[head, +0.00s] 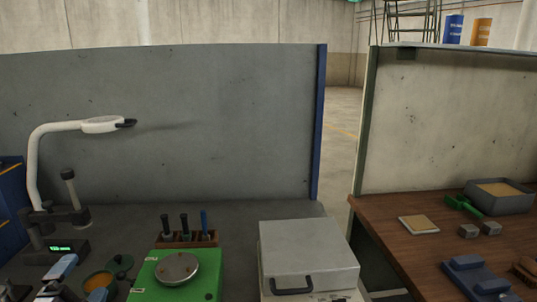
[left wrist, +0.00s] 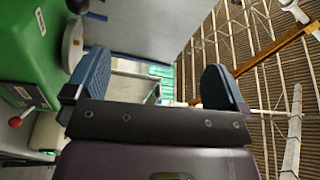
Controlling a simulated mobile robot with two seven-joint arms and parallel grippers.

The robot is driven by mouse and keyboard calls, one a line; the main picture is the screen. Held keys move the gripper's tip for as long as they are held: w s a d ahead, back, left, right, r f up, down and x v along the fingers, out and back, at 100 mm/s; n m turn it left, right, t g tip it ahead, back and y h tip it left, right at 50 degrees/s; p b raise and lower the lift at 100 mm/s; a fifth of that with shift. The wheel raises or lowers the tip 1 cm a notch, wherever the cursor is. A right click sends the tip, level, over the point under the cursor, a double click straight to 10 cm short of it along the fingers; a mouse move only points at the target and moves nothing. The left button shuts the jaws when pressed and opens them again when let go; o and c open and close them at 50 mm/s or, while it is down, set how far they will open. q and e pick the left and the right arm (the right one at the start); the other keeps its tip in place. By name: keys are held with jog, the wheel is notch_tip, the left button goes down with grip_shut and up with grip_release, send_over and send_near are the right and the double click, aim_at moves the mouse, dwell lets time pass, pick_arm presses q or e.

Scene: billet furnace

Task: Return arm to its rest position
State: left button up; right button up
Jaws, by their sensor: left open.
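My left gripper (head: 57,279) is low at the left edge of the head view, near the bench front, partly cut off by the frame. In the left wrist view the same gripper (left wrist: 158,82) has its two blue fingers wide apart with nothing between them. That view is turned on its side. A green device (head: 176,270) with a round metal plate stands to the right of the gripper in the head view. My right gripper is in neither view.
A grey box with a black handle (head: 308,258) stands right of the green device. A tool rack (head: 188,239) and a white lamp (head: 100,125) stand behind. A grey panel (head: 220,125) closes the back. A wooden bench (head: 450,235) with a sand tray (head: 500,203) is at right.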

pick_arm(q)
jog(key=s+d+f+n+g, duration=0.5)
jog(key=s+f+n+g, duration=0.3)
jog(key=s, duration=0.3)
jog(key=s+d+f+n+g, duration=0.5)
jog(key=s+f+n+g, duration=0.25)
jog(key=s+f, duration=0.35)
jog(key=w+f+m+t+b, duration=0.1)
jog(key=w+f+t+b, duration=0.2)
jog(key=f, duration=0.6)
jog(key=w+f+m+t+h+b, duration=0.1)
jog(key=w+f+t+b, duration=0.2)
jog(key=f+b, duration=0.3)
jog(key=shift+f+t, duration=0.45)
jog(key=shift+f, duration=0.95)
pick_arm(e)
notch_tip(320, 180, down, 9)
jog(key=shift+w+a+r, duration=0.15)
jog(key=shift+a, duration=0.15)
pick_arm(q)
jog(key=shift+d, duration=0.1)
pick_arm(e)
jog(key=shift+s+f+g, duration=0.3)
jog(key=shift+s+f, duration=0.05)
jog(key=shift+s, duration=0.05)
